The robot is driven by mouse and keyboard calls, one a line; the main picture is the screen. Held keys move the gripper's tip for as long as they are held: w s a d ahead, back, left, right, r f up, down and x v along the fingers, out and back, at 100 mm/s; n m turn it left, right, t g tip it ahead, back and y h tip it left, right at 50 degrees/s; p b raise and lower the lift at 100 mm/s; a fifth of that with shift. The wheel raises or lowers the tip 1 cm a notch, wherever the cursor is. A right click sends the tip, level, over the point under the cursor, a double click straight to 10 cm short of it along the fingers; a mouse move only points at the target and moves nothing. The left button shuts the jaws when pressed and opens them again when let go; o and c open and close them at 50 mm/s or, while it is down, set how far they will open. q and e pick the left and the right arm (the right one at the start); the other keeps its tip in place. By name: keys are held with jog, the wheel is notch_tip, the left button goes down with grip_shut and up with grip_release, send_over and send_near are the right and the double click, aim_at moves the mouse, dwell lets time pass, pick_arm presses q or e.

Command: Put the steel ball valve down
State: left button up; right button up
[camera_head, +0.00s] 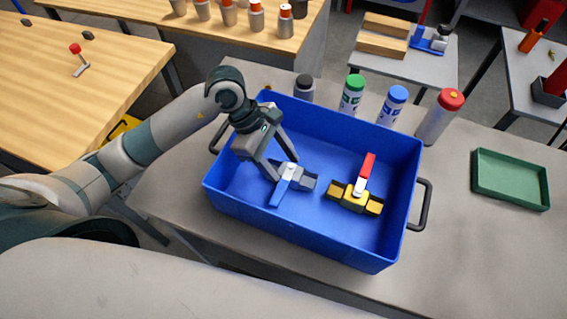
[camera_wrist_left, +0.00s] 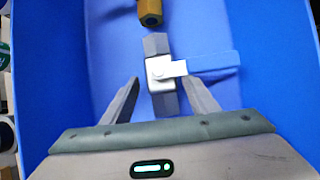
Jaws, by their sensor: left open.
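The steel ball valve (camera_head: 307,181), grey with a blue lever handle, lies on the floor of the blue crate (camera_head: 300,235), left of the middle. It also shows in the left wrist view (camera_wrist_left: 161,72), with its blue handle pointing right. My left gripper (camera_head: 283,170) is inside the crate, over the valve. Its fingers (camera_wrist_left: 160,95) are open, one on each side of the valve's near end, with gaps visible. A brass ball valve (camera_head: 345,199) with a red handle lies in the crate to the right. My right gripper is not in view.
Behind the crate stand several bottles, including a green-capped one (camera_head: 351,95) and a red-capped one (camera_head: 439,117). A black handle (camera_head: 426,205) sticks out from the crate's right side. A green tray (camera_head: 510,180) lies at the right, with bare grey table between.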

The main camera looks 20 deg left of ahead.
pick_arm(q)
jog(key=shift+r, duration=0.2)
jog(key=shift+a+r, duration=0.1)
jog(key=b+v, duration=0.1)
jog(key=v, duration=0.5)
jog(key=shift+w+a+r+b, duration=0.1)
jog(key=shift+a+r+b, duration=0.2)
jog(key=shift+b, duration=0.1)
jog(key=b+v, duration=0.1)
jog(key=v, duration=0.3)
jog(key=shift+a+r, duration=0.1)
jog(key=shift+r, duration=0.35)
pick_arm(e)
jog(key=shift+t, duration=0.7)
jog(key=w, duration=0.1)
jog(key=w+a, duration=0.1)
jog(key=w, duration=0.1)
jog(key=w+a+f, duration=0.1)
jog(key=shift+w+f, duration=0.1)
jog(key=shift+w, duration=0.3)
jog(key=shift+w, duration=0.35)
